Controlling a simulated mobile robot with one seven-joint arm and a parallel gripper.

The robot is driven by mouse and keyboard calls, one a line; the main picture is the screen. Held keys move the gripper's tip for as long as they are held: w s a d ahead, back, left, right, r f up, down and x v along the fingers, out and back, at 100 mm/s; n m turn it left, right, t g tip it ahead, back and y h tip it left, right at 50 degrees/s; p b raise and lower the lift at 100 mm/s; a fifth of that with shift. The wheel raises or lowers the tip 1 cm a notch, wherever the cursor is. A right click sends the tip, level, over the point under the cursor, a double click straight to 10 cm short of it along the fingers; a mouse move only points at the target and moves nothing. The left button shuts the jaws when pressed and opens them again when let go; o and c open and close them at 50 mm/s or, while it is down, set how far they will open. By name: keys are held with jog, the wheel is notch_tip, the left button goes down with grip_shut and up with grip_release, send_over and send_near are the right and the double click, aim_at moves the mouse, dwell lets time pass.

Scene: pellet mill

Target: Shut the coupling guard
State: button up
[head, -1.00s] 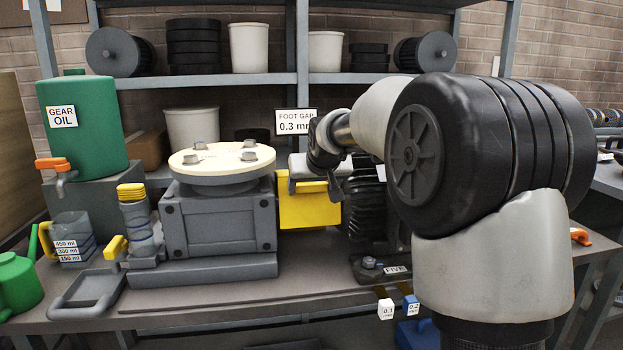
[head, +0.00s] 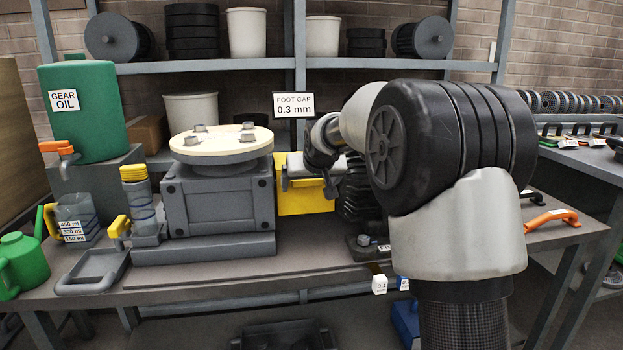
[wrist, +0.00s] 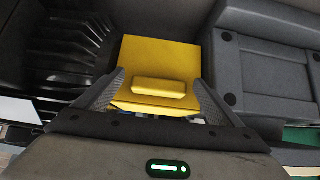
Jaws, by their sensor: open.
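The yellow coupling guard (head: 303,194) sits between the grey gearbox (head: 220,206) and the dark finned motor (head: 357,192). In the wrist view the guard (wrist: 160,55) shows a flat yellow face with a raised yellow block (wrist: 165,87) on it. My gripper (head: 312,184) is at the guard in the head view, with my arm hiding part of the motor. In the wrist view my gripper (wrist: 162,82) is open, one finger on each side of the raised block. I cannot tell whether the fingers touch it.
A sign (head: 294,105) reading 0.3 mm stands behind the guard. An orange-handled tool (head: 551,220) lies at the right. Small labelled tags (head: 379,284) hang at the bench's front edge.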

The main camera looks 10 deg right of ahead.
jog(key=p+v, duration=0.2)
jog(key=v, duration=1.5)
jog(key=shift+s, duration=0.1)
